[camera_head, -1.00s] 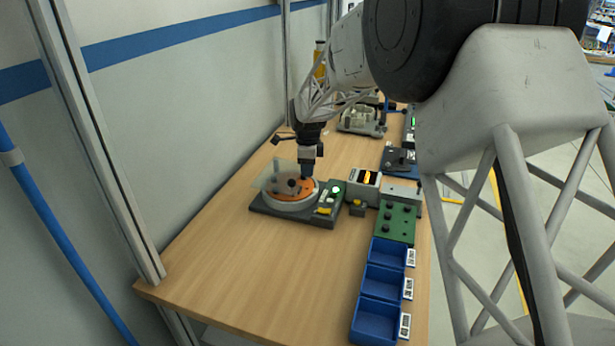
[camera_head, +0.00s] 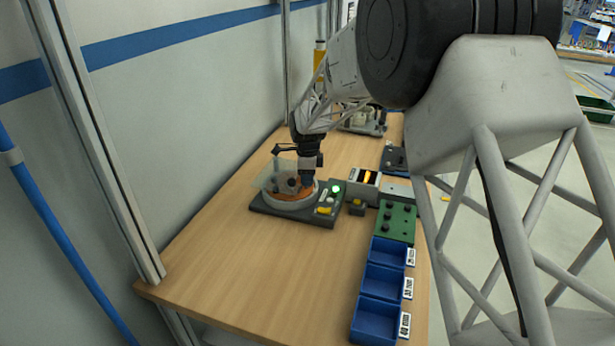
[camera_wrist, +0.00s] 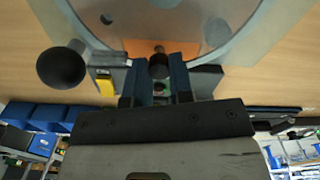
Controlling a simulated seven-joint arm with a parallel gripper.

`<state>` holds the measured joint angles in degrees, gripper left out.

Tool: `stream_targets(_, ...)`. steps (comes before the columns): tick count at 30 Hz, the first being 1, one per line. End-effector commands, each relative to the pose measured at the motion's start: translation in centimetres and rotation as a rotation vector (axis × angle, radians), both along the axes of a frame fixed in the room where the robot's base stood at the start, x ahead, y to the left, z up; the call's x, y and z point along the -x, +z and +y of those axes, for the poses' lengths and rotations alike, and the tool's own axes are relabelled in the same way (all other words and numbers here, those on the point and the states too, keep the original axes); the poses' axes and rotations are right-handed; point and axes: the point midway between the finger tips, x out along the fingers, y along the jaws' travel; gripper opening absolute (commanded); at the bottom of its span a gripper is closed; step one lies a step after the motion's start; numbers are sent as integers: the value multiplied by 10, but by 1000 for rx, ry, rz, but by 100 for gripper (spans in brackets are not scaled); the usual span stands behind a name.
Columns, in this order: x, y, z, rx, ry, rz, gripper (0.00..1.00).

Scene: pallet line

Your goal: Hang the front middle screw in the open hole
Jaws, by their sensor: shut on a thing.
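My gripper (camera_wrist: 160,84) is shut on a dark, round-headed screw (camera_wrist: 159,66), seen between its two fingers in the wrist view. In the head view my gripper (camera_head: 307,182) is low over the right side of the round fixture with an orange top (camera_head: 292,195). The wrist view shows the fixture's pale curved rim (camera_wrist: 232,48) just beyond the fingertips, with dark round spots inside it. I cannot tell which spot is the open hole, or whether the screw touches the fixture. A green block (camera_head: 397,212) with several dark knobs stands to the right.
A translucent plate (camera_head: 268,180) stands at the fixture's left. The grey base (camera_head: 320,219) carries a lit green button (camera_head: 336,189) and a yellow part (camera_head: 324,211). Blue bins (camera_head: 381,283) line the table's right edge. The table's front left (camera_head: 260,270) is clear.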

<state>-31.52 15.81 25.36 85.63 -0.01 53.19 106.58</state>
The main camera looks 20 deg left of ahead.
Motion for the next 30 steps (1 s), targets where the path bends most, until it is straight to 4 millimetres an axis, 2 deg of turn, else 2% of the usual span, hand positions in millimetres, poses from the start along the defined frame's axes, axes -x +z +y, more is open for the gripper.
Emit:
stream_targets(10,0,-5,0,0,0,0,0)
stream_targets(11,0,-5,0,0,0,0,24)
stream_targets(12,0,-5,0,0,0,0,30)
stream_targets(13,0,-5,0,0,0,0,32)
stream_targets(23,0,-4,0,0,0,0,32)
stream_targets(30,0,10,0,-1,0,-2,32)
